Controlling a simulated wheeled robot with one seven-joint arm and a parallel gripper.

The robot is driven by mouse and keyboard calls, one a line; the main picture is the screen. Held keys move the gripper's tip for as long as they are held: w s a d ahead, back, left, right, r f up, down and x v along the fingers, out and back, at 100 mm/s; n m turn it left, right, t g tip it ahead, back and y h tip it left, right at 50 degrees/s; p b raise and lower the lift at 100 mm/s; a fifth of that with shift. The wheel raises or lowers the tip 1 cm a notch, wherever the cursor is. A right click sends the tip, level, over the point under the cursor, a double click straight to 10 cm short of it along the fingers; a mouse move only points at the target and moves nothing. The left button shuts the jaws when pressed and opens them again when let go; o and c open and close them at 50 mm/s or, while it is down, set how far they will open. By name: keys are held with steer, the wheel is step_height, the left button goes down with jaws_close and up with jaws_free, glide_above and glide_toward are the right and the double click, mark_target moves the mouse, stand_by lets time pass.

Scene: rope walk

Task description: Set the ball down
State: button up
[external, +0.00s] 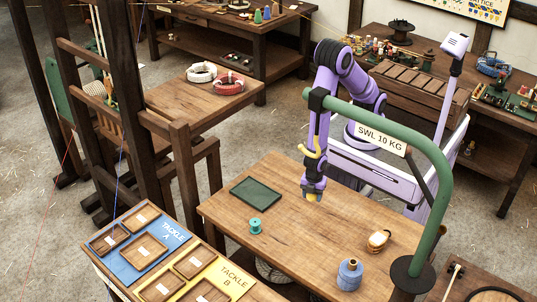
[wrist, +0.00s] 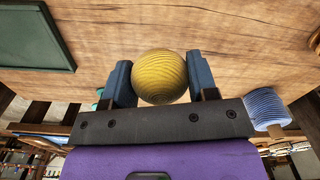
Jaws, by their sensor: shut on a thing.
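The ball (wrist: 160,78) is yellow with a wood-like grain. In the wrist view it sits between the two dark blue fingers of my gripper (wrist: 160,82), which is shut on it. In the external view, my gripper (external: 313,193) points down over the wooden table (external: 275,243), with a bit of the yellow ball (external: 312,197) showing at its tip. The ball appears to be held above the tabletop; its exact height is hard to tell.
A dark green tray (external: 256,192) lies on the table left of my gripper. A green post (external: 440,200) arches over the right side. The table's middle is clear.

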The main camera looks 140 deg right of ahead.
steer(key=shift+n, duration=0.6)
steer(key=s+a+f, duration=0.1)
steer(key=s+a, duration=0.2)
steer(key=s+a+f, duration=0.3)
steer(key=s+a, duration=0.2)
steer(key=shift+s+a+f, duration=0.3)
steer(key=shift+f, duration=0.1)
glide_above(319, 236)
steer(key=shift+s+f, duration=0.1)
steer(key=shift+f, duration=2.4)
steer(key=shift+f, duration=0.1)
steer(key=o, duration=0.9)
